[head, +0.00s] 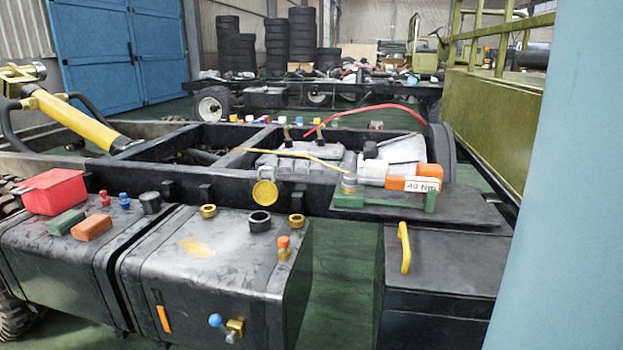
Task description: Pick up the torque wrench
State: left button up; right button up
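The likely torque wrench (425,172) shows at the right of the middle in the head view. Neither of my grippers is in view.
Two black tanks (205,262) carry a red box (54,190), a green block (64,222), an orange block (92,228) and several caps. A black box (440,262) with a yellow handle (405,248) stands below the plate. Green floor (340,275) shows between.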

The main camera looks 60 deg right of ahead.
aim_at(349, 185)
jog(key=z, duration=2.2)
